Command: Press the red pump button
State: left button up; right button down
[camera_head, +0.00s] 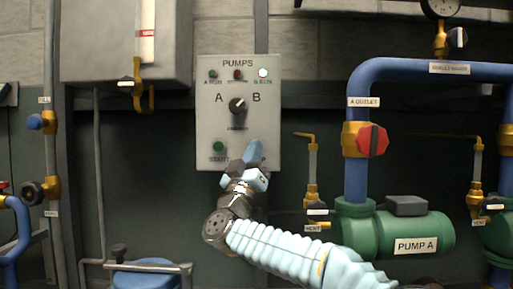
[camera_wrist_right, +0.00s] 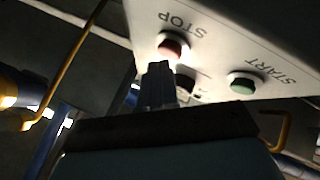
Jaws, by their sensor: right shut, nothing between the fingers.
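The pump control panel (camera_head: 205,110) is a light box on the back wall marked PUMPS. The red button (camera_wrist_right: 172,43), marked STOP, shows in the right wrist view just beyond my fingertips; my right gripper hides it in the head view. My right gripper (camera_head: 254,150) is shut and empty in front of the panel's lower right. In the right wrist view its fingertips (camera_wrist_right: 159,68) overlap the lower edge of the red button; I cannot tell if they touch. The green START button (camera_head: 218,147) is to the left, also seen in the wrist view (camera_wrist_right: 241,83). My left gripper is out of view.
A black selector knob (camera_head: 237,105) sits between A and B. Blue pipes (camera_head: 357,85) with a red valve handle (camera_head: 372,140) and green pump A (camera_head: 410,235) stand to the right.

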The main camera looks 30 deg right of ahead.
jog(key=shift+w+d, duration=0.2)
jog(key=shift+w, duration=0.15)
dwell(0.4)
jog(key=shift+s, duration=0.1)
jog(key=shift+s+a+b, duration=0.35)
jog(key=shift+s+a, duration=0.1)
jog(key=shift+s, duration=0.2)
jog(key=s+a, duration=0.1)
jog(key=s+b, duration=0.1)
jog(key=s, duration=0.1)
jog(key=s+a+b, duration=0.1)
jog(key=shift+s+a, duration=0.15)
jog(key=shift+a, duration=0.2)
dwell(0.9)
